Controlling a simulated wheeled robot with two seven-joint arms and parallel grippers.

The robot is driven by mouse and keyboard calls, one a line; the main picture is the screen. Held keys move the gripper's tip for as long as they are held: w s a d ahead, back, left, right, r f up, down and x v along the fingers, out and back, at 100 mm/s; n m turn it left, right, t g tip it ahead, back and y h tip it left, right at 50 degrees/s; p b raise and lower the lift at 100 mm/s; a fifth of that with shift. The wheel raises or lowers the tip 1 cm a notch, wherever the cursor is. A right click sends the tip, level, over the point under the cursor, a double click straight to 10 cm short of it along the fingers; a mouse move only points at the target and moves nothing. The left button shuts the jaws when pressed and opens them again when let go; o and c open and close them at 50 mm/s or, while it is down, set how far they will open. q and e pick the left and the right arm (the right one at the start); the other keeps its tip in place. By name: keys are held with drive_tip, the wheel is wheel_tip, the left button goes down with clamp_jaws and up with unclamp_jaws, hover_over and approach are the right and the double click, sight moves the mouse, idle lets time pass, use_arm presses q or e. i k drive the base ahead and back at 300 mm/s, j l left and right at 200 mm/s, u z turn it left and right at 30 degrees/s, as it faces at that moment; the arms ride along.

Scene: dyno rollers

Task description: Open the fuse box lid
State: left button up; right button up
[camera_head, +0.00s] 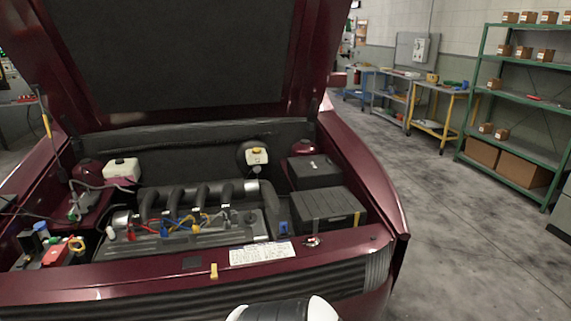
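Two black boxes stand at the right side of the car's open engine bay. The nearer, larger black box (325,212) has a ribbed top and a light strap or clip on its front. The black box behind it (313,171) is smaller and has a flat top. Both tops look shut. I cannot tell for certain which one is the fuse box. Neither of my grippers shows in the head view. Only a white and black rounded part, apparently mine, shows at the bottom edge.
The raised dark red hood (180,50) hangs over the bay. The engine (190,225) with its pipes and coloured wires lies left of the boxes. The front crossmember with a white label (262,253) runs along the near side. Open floor (470,240) and a green shelf (520,95) are at the right.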

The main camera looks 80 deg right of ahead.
sight(315, 170)
drive_tip(key=z, duration=2.95)
drive_tip(key=l+u, duration=0.1)
drive_tip(key=u, duration=0.3)
drive_tip(key=i+l+u, duration=0.1)
drive_tip(key=u, duration=0.3)
drive_tip(key=l+u, duration=0.1)
drive_tip(key=u, duration=0.3)
drive_tip(key=l+u, duration=0.15)
drive_tip(key=u, duration=0.25)
drive_tip(key=l+u, duration=0.15)
drive_tip(key=l, duration=0.3)
drive_tip(key=l+u, duration=0.2)
drive_tip(key=l, duration=0.2)
drive_tip(key=k+l+u, duration=0.15)
drive_tip(key=l, duration=0.3)
drive_tip(key=l+u, duration=0.2)
drive_tip(key=l, duration=0.25)
drive_tip(key=k+l+u, duration=0.15)
drive_tip(key=l, duration=0.25)
drive_tip(key=k+l+u, duration=0.2)
drive_tip(key=l, duration=0.2)
drive_tip(key=l+u, duration=0.15)
drive_tip(key=l, duration=0.25)
drive_tip(key=k+l+u, duration=0.2)
drive_tip(key=k+l, duration=0.05)
drive_tip(key=l, duration=0.1)
